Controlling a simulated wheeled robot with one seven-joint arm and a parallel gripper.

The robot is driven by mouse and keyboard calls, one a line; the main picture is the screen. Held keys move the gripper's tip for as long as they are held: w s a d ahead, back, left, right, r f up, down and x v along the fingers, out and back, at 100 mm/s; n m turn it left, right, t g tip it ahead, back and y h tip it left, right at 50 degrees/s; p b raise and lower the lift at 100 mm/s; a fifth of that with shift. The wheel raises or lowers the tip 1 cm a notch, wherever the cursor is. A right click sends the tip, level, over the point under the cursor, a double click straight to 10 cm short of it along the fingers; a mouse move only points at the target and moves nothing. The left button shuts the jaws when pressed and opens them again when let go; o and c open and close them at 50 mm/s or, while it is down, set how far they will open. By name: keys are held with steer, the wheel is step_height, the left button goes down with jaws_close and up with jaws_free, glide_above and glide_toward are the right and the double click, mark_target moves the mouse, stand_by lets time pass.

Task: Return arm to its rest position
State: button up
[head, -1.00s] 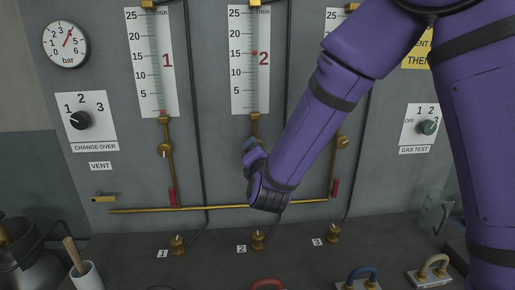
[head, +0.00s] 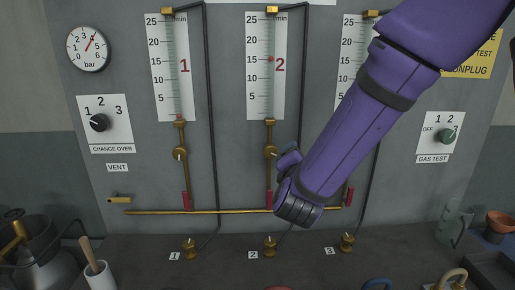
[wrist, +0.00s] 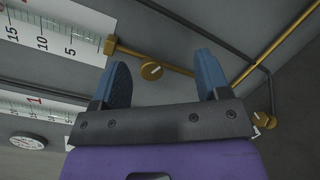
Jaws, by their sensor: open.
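My gripper (wrist: 164,84) shows in the wrist view with its two blue fingers apart and nothing between them. A brass knob (wrist: 151,71) shows beyond the gap, apart from the fingers. In the head view my purple arm reaches down from the upper right, and its dark end hangs in front of the panel near flowmeter 2 (head: 265,85). The fingers are mostly hidden behind the wrist there. Flowmeter 2's float sits near 15.
A horizontal brass pipe (head: 160,212) runs along the panel. Brass fittings (head: 189,246) stand on the bench below. A kettle-like vessel (head: 40,262) and a white cup (head: 100,277) are at left. A jug (head: 453,225) and a terracotta pot (head: 501,222) are at right.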

steer(key=s+d+r+m+g+h, duration=0.35)
steer(key=s+d+m+g, duration=0.2)
steer(key=d, duration=0.45)
steer(key=s+d+r+m+g+h, duration=0.3)
steer(key=s+d+m+g+h, duration=0.25)
steer(key=d, duration=0.45)
steer(key=s+d+m+g+y, duration=0.3)
steer(key=s+m+y, duration=0.3)
steer(key=s+m, duration=0.3)
steer(key=s+a+r+m+t+y, duration=0.1)
steer(key=s+a+m+t+y, duration=0.1)
steer(key=s+a+y, duration=0.3)
steer(key=s+m+y, duration=0.1)
steer(key=s, duration=0.1)
steer(key=shift+s+a+r+y, duration=0.15)
steer(key=shift+s+r+y, duration=0.15)
steer(key=shift+r+y, duration=0.1)
